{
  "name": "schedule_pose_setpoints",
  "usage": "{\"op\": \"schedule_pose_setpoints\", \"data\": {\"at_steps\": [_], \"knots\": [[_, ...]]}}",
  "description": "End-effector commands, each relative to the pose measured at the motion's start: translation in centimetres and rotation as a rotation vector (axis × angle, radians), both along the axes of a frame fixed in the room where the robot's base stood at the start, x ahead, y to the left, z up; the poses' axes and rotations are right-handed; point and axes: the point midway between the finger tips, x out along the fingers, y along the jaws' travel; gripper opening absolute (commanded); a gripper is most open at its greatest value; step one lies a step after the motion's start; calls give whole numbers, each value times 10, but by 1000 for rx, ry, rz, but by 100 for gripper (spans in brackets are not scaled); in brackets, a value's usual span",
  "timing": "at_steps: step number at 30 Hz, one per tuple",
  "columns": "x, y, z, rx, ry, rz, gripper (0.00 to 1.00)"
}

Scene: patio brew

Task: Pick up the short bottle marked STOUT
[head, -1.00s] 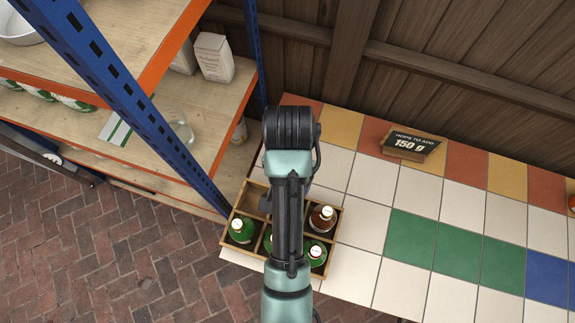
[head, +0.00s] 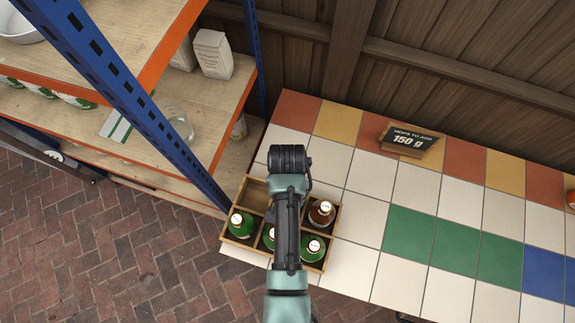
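A wooden crate (head: 327,262) with compartments stands on the tiled counter, at its left end. Several bottles sit in it: a brown one (head: 321,213) at the right of the back row, and green ones at the front left (head: 241,225), front middle (head: 268,238) and front right (head: 313,247). No label can be read, so I cannot tell which is marked STOUT. My arm reaches over the crate's middle and hides part of it. My gripper's fingers are hidden beneath the arm.
Blue-and-orange shelving (head: 150,120) stands close on the crate's left, with a white bag (head: 212,54) and a glass jar (head: 181,130). A sign reading "HOPS TO ADD 150 g" (head: 410,140) stands at the counter's back. The white tiles (head: 371,175) right of the crate are clear.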

Motion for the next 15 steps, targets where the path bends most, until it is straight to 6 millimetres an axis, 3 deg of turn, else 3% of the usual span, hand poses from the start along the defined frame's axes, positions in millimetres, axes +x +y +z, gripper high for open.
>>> {"op": "schedule_pose_setpoints", "data": {"at_steps": [7, 15], "knots": [[0, 0, -2, 0, -2, 1, 74], [0, 0, -2, 0, -1, 1, 28]]}}
